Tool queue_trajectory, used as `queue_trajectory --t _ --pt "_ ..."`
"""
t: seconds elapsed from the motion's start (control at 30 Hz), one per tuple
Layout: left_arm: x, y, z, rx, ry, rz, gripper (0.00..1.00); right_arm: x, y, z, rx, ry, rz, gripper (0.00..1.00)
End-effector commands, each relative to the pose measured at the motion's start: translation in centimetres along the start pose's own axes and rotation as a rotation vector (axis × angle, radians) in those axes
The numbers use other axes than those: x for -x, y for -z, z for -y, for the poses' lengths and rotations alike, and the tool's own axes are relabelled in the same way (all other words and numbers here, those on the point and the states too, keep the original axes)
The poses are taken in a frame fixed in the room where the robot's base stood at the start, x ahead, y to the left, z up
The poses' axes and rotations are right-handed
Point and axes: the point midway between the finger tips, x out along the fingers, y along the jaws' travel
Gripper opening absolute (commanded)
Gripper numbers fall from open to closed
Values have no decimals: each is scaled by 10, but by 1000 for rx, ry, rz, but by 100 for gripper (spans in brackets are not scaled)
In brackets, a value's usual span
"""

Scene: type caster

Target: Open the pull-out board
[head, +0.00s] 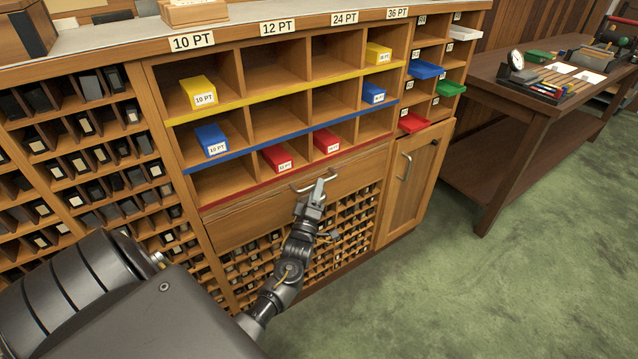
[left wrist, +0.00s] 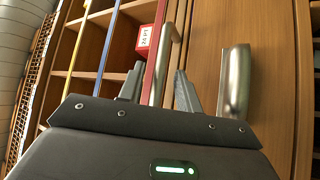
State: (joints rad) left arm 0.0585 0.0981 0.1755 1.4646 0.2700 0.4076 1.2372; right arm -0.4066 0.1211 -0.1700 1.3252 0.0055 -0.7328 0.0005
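The pull-out board's wooden front (head: 245,213) lies under the red-edged shelf of the cabinet and looks flush with it. A metal bar handle (head: 299,188) shows on it. My left gripper (head: 314,190) is at this handle, its fingers pointing at the front. In the left wrist view my left gripper (left wrist: 160,85) has its fingers apart, with a pale bar (left wrist: 167,65) running between them. I cannot tell whether the fingers touch it. A larger metal handle (left wrist: 236,85) shows to the right of the fingers there. My right gripper is not in view.
Small compartments (head: 355,215) lie below. A wooden table (head: 500,90) stands farther right; green floor in front is free.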

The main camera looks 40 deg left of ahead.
Motion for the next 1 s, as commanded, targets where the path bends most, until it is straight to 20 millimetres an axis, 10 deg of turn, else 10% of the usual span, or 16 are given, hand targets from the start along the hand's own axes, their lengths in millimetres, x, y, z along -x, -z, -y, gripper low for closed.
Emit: queue_trajectory --t 0.53,0.8,1.0 --pt "-23 0 0 -1 1 1 34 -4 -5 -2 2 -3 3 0" --pt "-23 0 0 -1 1 1 0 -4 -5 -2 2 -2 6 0" --pt "-23 -1 0 0 1 1 0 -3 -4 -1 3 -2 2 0"
